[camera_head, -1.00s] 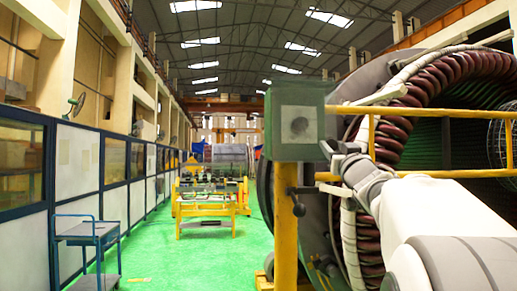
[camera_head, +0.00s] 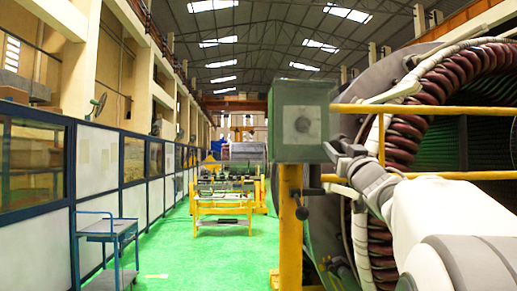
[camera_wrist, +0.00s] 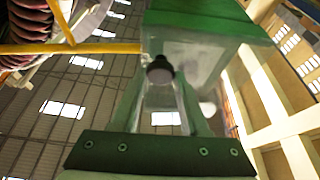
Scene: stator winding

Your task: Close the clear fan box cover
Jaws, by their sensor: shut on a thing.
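The green fan box (camera_head: 283,92) stands on a yellow post in the head view. Its near face is a pale, see-through panel, the clear cover (camera_head: 302,122), with a dark round shape in it. My gripper (camera_head: 331,152) is at the right edge of the box and is shut; its fingertips are small and partly hidden there. In the wrist view the clear cover (camera_wrist: 205,60) fills the middle, below a green top (camera_wrist: 210,18). A dark round knob (camera_wrist: 160,70) shows in front of it. I cannot tell how far the cover stands from the frame.
Yellow rails (camera_head: 430,109) run right from beside the box, past the large stator with dark red coils (camera_head: 470,75). The yellow post (camera_head: 290,235) stands below the box. A blue trolley (camera_head: 108,232) is at the left.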

